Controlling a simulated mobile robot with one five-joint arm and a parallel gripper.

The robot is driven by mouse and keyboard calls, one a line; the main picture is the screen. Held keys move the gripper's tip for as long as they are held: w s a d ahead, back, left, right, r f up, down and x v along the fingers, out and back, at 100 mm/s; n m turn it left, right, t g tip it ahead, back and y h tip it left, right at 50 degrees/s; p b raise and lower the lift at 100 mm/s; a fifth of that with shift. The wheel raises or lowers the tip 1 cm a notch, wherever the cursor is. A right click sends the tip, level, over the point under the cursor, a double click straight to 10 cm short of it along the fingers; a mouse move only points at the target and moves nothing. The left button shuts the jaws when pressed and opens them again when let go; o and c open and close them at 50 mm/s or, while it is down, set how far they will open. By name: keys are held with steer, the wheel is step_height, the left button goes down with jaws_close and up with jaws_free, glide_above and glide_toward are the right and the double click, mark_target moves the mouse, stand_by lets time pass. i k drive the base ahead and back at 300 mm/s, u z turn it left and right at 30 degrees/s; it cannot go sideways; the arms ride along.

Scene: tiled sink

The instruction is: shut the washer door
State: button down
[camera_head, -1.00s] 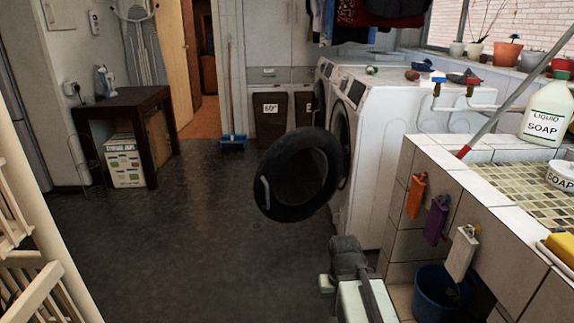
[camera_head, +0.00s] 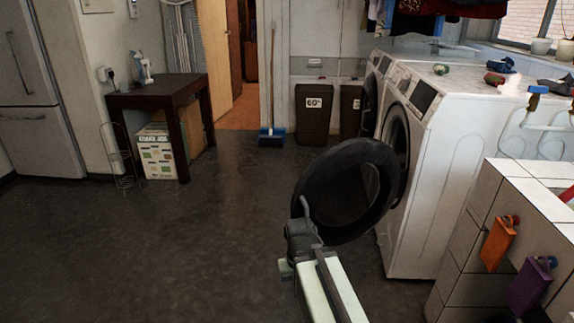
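The washer door (camera_head: 345,190) is round and dark with a glass middle. It stands wide open, out from the front of the nearer white washer (camera_head: 430,185). My gripper (camera_head: 300,226) is dark grey, at the end of my pale arm, and overlaps the lower left rim of the door just below the handle. I cannot tell whether it touches the door. Its fingers are not clear enough to tell open from shut.
A tiled sink block (camera_head: 475,250) with hanging orange and purple tags stands at the right. A second white machine stands behind the washer. A dark table (camera_head: 155,95) is at the back left. The dark floor (camera_head: 150,250) at left is clear.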

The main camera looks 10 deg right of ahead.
mark_target(358, 181)
steer(key=u, duration=0.2)
steer(key=i, duration=0.7)
steer(key=u, duration=0.45)
steer(key=k, duration=0.55)
steer(key=z, duration=5.6)
steer(key=k, duration=0.6)
steer(key=u, duration=5.7)
